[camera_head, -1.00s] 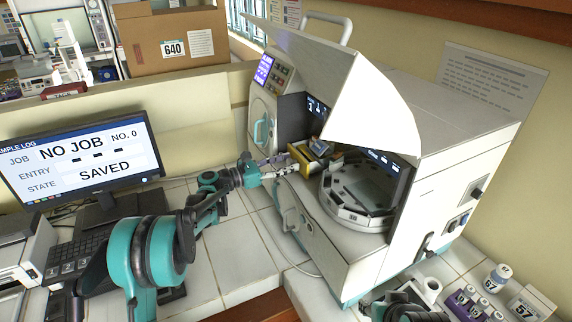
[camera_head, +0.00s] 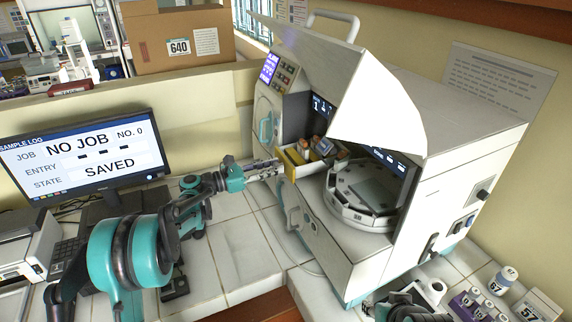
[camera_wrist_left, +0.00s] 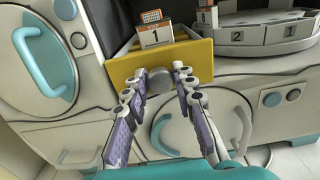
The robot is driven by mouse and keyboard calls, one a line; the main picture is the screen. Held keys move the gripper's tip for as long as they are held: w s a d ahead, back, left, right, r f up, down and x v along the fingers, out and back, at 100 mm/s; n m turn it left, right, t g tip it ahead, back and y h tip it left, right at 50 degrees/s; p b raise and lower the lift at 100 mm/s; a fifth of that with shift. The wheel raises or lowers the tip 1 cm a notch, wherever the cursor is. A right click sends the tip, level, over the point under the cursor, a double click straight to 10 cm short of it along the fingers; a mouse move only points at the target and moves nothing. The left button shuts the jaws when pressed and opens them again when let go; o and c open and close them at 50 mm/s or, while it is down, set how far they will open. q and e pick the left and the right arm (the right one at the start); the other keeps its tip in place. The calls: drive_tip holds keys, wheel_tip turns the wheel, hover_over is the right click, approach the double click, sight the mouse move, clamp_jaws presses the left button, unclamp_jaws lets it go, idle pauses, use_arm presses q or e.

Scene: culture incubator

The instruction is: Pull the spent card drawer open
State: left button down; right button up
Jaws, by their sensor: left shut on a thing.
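The spent card drawer (camera_head: 291,166) is a yellow box that stands out from the front of the white machine, left of the round carousel. Its yellow front (camera_wrist_left: 195,62) fills the upper middle of the left wrist view, and cards, one marked 1 (camera_wrist_left: 154,35), stand inside. My left gripper (camera_head: 277,168) is at the drawer front. In the left wrist view its fingers (camera_wrist_left: 160,76) are closed around the round grey knob (camera_wrist_left: 159,88). My right gripper (camera_head: 410,300) shows only partly at the bottom edge, and its fingers are not clear.
The white machine (camera_head: 460,175) has a raised lid (camera_head: 375,100) over the carousel (camera_head: 350,212). A teal-handled round door (camera_wrist_left: 40,58) is left of the drawer. A monitor (camera_head: 85,152) stands at left.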

use_arm(q)
drive_tip(key=v, duration=1.1)
drive_tip(key=c, duration=1.3)
unclamp_jaws()
drive_tip(key=shift+o, duration=0.2)
drive_tip(key=shift+a, duration=0.15)
drive_tip(key=v, duration=1.2)
